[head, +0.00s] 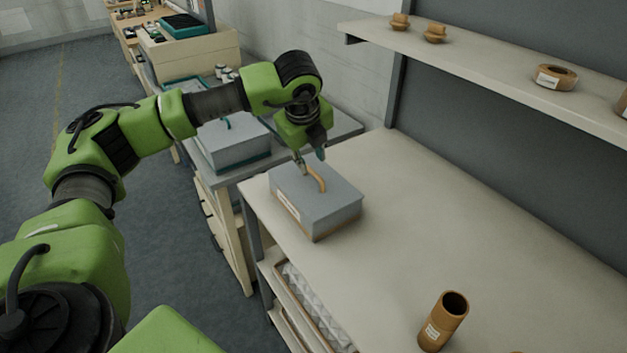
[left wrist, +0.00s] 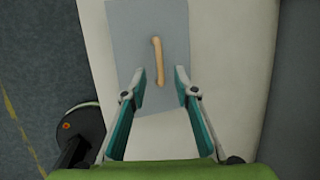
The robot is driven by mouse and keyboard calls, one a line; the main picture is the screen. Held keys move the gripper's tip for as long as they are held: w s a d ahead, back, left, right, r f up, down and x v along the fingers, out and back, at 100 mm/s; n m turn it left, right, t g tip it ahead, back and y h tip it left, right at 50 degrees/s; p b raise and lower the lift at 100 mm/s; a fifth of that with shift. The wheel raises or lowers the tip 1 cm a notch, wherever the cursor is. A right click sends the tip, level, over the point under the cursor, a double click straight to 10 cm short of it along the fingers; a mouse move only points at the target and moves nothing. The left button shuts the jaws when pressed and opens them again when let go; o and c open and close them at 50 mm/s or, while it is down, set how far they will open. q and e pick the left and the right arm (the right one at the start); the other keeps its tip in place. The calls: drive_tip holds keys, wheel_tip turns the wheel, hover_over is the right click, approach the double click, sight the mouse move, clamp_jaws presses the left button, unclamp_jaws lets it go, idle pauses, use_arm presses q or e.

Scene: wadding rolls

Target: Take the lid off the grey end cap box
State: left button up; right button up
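The grey end cap box (head: 322,219) stands on the near left corner of the pale table, with its grey lid (head: 330,197) on and a tan bar handle (head: 317,178) on top. My left gripper (head: 310,160) is over the lid by the handle. In the left wrist view, the gripper (left wrist: 160,82) is open, with its two teal fingers on either side of the near end of the handle (left wrist: 157,62). Nothing shows between the fingers except the lid and handle end; I cannot tell their exact height. My right gripper is not in view.
A brown tube (head: 443,322) stands at the table's front right. A shelf (head: 490,59) above the back holds tan rolls (head: 555,77). Another grey box (head: 234,145) stands on a side bench. The middle of the table is clear.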

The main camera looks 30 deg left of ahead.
sight(313, 172)
use_arm(q)
drive_tip(key=shift+w+f, duration=0.2)
drive_tip(key=shift+f, duration=0.15)
drive_tip(key=shift+w+a+f+p, duration=0.15)
drive_tip(key=shift+w+f+p, duration=0.05)
drive_tip(key=shift+f+p, duration=0.5)
drive_tip(key=p+x, duration=0.1)
drive_tip(key=x, duration=0.2)
drive_tip(key=shift+f, duration=0.15)
drive_tip(key=shift+w+f, duration=0.1)
drive_tip(key=shift+f, duration=0.15)
clamp_jaws()
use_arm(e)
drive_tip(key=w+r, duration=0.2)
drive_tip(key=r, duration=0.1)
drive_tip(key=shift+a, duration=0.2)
